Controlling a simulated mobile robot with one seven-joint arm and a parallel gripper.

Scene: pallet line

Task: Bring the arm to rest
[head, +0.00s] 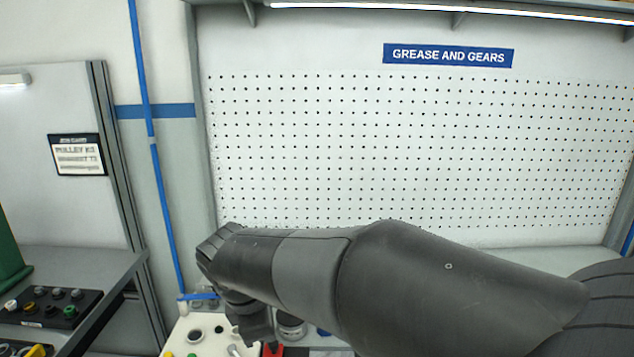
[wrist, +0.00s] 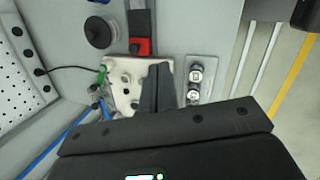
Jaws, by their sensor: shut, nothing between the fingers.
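My arm stretches from the lower right of the head view to the left across the bench, with its end bent downward. My gripper (wrist: 158,70) shows in the wrist view with its two dark fingers together and nothing between them. It points down over a cream plate (wrist: 118,72) with holes and small fittings. I cannot tell how far above the plate the fingertips are. In the head view the cream plate (head: 178,341) lies at the bottom, partly hidden by my wrist.
A red block (wrist: 141,46) sits beside the cream plate. A grey plate with two round metal parts (wrist: 196,76) and a dark round piece (wrist: 99,32) lie nearby. A pegboard (head: 420,150) stands behind. A black control box (head: 55,308) is on the left bench.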

